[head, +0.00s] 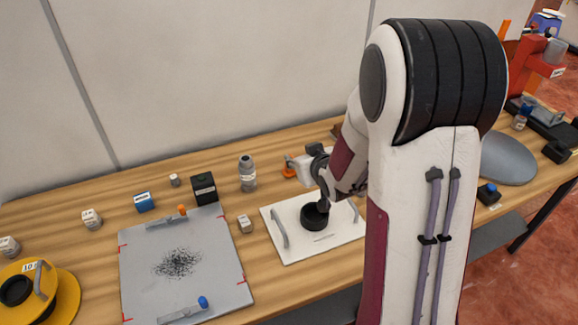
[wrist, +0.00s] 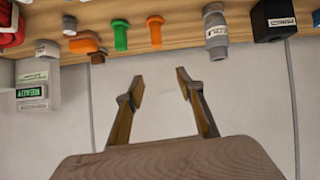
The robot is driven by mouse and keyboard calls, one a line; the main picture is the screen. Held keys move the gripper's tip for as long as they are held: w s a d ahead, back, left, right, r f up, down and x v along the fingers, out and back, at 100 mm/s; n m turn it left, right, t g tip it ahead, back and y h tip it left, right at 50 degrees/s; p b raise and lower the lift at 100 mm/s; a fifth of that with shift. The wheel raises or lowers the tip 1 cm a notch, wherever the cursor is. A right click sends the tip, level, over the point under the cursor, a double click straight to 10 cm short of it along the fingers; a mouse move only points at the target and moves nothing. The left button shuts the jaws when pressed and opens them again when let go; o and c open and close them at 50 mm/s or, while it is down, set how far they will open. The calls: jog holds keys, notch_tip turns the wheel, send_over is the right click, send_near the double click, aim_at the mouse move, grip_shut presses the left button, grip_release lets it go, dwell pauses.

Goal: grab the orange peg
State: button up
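The orange peg (wrist: 155,30) stands at the top of the wrist view, which shows the bench upside down. In the head view an orange piece (head: 288,170), seemingly this peg, shows just left of my arm's end. A green peg (wrist: 121,34) stands beside it in the wrist view. My gripper (wrist: 160,82) is open, its two fingers spread with nothing between them. The fingertips point toward the orange peg and appear apart from it. In the head view my arm covers much of this area, and the fingers cannot be made out clearly.
A grey bottle (wrist: 216,30) and a black box (head: 203,188) stand on one side of the pegs; another orange item (wrist: 88,42) lies on the other. A white board (head: 290,250) with a black ring (head: 315,216) lies in front. The wall (head: 230,70) is behind.

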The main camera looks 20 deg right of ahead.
jog(key=shift+w+d+f+t+y, duration=0.15)
jog(key=shift+w+d+f+t, duration=0.2)
jog(key=shift+f, duration=0.95)
jog(key=shift+w+d+f+t+y, duration=0.25)
jog(key=shift+w+f, duration=0.25)
jog(key=shift+f, duration=0.85)
jog(key=shift+w+d+f+t+y, duration=0.15)
jog(key=shift+w+f+t, duration=0.25)
jog(key=shift+f, duration=0.9)
jog(key=shift+w, duration=0.1)
jog(key=shift+x, duration=1.2)
jog(key=shift+w+f, duration=0.1)
jog(key=shift+x, duration=2.45)
grip_shut()
